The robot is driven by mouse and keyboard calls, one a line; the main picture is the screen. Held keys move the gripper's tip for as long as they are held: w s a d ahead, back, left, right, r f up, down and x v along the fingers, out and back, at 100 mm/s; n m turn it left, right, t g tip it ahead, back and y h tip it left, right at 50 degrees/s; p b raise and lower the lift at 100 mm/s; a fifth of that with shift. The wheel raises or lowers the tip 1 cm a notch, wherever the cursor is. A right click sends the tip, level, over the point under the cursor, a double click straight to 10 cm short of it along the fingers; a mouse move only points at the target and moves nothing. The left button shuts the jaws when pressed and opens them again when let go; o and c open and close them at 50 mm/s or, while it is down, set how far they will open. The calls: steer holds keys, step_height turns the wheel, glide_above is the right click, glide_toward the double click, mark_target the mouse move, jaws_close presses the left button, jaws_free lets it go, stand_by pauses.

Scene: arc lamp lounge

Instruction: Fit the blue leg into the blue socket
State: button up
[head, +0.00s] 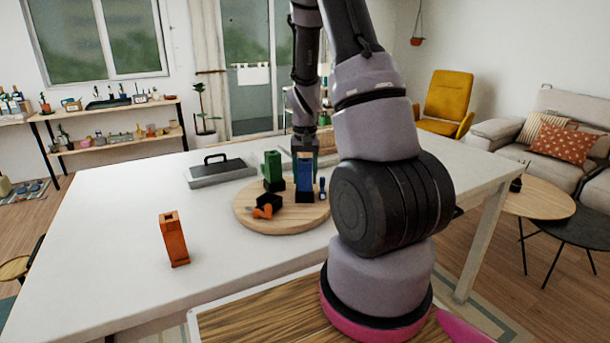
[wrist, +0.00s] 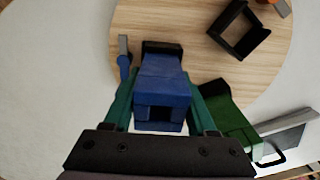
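The blue leg (head: 305,178) stands upright at the right part of the round wooden board. My gripper (head: 304,165) is above it, with its teal fingers shut on the leg's two sides; the leg shows between them in the wrist view (wrist: 162,85). The black blue-tagged socket (head: 305,198) is at the leg's lower end, and its dark wall shows behind the leg in the wrist view (wrist: 162,47). Its blue tab (head: 322,188) sits beside the leg. The leg hides the socket's inside, so I cannot tell how deep the leg sits.
A green leg (head: 273,168) stands on the round board (head: 285,222) left of the blue leg. An empty black socket with an orange tab (head: 264,209) is in front. An orange leg (head: 174,240) stands on the white table. A grey case (head: 219,172) lies at the back.

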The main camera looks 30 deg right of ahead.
steer(key=o, duration=0.3)
steer(key=shift+r, duration=0.15)
step_height(320, 180, up, 12)
steer(key=shift+f, duration=0.1)
steer(key=s+a+r+t+y, duration=0.1)
steer(key=s+a+r+t, duration=0.2)
steer(key=s+a+r, duration=0.3)
steer(key=s+a+r+n+t+y, duration=0.1)
steer(key=s+a+r+t, duration=0.3)
steer(key=s+r, duration=0.9)
steer(key=a, duration=0.3)
steer(key=shift+s+a+r, duration=0.15)
steer(key=shift+s+a, duration=0.05)
steer(key=shift+s, duration=0.15)
